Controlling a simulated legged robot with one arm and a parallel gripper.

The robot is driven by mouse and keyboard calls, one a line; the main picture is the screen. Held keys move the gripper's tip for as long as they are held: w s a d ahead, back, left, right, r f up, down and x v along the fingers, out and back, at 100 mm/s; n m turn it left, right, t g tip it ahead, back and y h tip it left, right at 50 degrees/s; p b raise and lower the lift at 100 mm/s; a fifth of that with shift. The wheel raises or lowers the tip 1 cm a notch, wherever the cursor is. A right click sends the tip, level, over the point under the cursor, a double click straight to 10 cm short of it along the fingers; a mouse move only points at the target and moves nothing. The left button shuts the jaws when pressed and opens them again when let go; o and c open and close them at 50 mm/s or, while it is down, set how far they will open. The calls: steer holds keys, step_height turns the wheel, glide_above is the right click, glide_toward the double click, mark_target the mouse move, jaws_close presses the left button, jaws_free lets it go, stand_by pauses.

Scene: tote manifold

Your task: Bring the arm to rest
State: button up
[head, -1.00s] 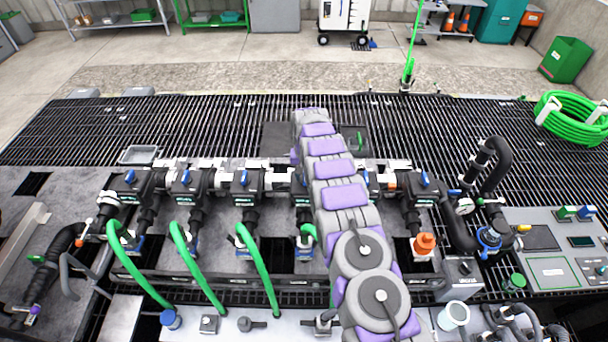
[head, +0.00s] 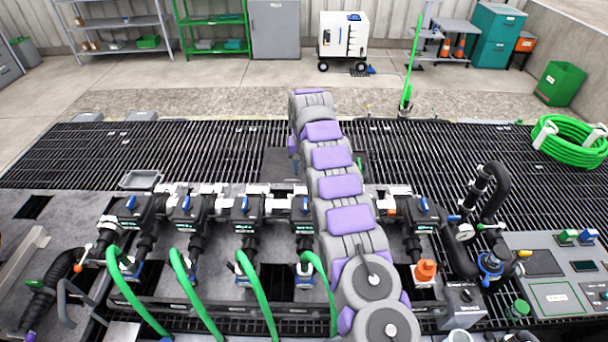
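My arm (head: 345,187), grey with purple panels, reaches from the bottom of the head view up and away over the manifold. Its far end (head: 312,95) is above the black grating. My gripper's fingers do not show; they are hidden behind the arm's far end or outside what I can see. I cannot tell whether anything is held.
Below the arm is a row of black valves with blue handles (head: 245,206) and green hoses (head: 190,290). A control panel (head: 555,265) is at the right. Open grating (head: 200,150) lies beyond.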

steer(key=shift+s+r, duration=0.1)
steer(key=shift+r, duration=0.35)
stand_by(0.3)
steer(key=s+d+r+b, duration=0.1)
steer(key=s+d+r, duration=0.2)
steer(key=s+r, duration=0.3)
steer(key=s+d+r+g+b, duration=0.1)
steer(key=s+d+r, duration=0.3)
steer(key=s, duration=0.4)
steer(key=s+d+r+b, duration=0.1)
steer(key=s+d+r, duration=0.25)
steer(key=s, duration=0.45)
steer(key=s+d+f+b, duration=0.1)
steer(key=s+d+f, duration=0.1)
steer(key=s, duration=1.5)
steer(key=s+d+f+b, duration=0.2)
steer(key=s+f, duration=0.2)
steer(key=s, duration=1.3)
steer(key=shift+s+d+g, duration=0.15)
steer(key=shift+d+g, duration=0.05)
steer(key=shift+g, duration=0.2)
